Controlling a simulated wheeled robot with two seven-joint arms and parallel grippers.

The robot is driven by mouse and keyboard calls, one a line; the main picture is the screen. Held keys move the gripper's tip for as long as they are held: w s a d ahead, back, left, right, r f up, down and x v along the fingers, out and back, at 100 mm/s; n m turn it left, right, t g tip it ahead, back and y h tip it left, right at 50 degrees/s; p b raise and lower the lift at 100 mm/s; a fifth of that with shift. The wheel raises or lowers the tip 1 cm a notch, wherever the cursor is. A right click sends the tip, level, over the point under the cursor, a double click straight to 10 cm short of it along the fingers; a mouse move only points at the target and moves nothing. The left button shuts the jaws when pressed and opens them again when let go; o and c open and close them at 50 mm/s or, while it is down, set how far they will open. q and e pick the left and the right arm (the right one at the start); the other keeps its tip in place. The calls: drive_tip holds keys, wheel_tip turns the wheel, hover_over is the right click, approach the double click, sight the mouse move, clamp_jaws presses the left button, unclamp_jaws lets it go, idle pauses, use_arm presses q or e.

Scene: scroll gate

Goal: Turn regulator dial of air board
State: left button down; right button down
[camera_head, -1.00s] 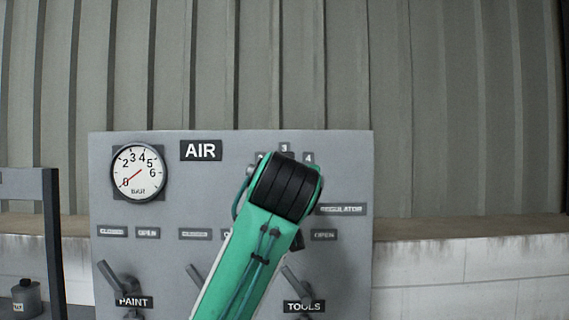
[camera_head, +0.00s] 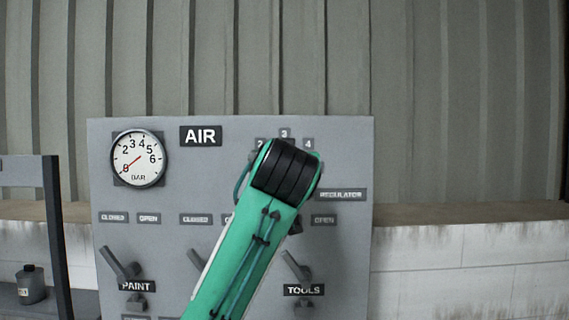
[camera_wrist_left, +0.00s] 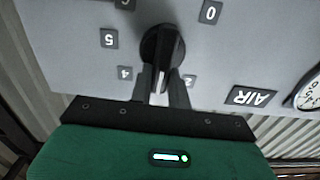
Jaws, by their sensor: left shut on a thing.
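The grey air board (camera_head: 215,190) stands ahead with an AIR sign and a round gauge (camera_head: 138,158). The gauge needle points to the lower left, by the 0. My left arm covers the regulator dial in the head view, where labels 2, 3 and 4 show above it. In the left wrist view the black round dial (camera_wrist_left: 160,42) is seen upside down, with labels 0, 5, 4 and 2 around it. My left gripper (camera_wrist_left: 161,80) is shut on the dial's grip bar, a finger on each side. My right gripper is in neither view.
Below the dial, the board carries several lever valves, including the paint lever (camera_head: 120,265) and the tools lever (camera_head: 297,268). A dark frame (camera_head: 55,235) and a small container (camera_head: 31,284) stand at the left. A corrugated wall (camera_head: 450,110) rises behind a low block wall.

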use_arm(q)
drive_tip(key=shift+d+f+m+b, duration=0.15)
drive_tip(key=shift+m+b, duration=0.55)
drive_tip(key=shift+m, duration=0.7)
drive_tip(key=shift+d+m+b, duration=0.25)
drive_tip(key=shift+m+b, duration=0.4)
drive_tip(key=shift+m, duration=0.75)
drive_tip(key=shift+d+f+m+b, duration=0.15)
drive_tip(key=shift+m+b, duration=0.55)
drive_tip(key=shift+m, duration=0.7)
drive_tip(key=shift+r, duration=0.1)
drive_tip(key=c, duration=1.3)
unclamp_jaws()
drive_tip(key=shift+d, duration=0.1)
drive_tip(key=s+b, duration=0.7)
drive_tip(key=s, duration=0.7)
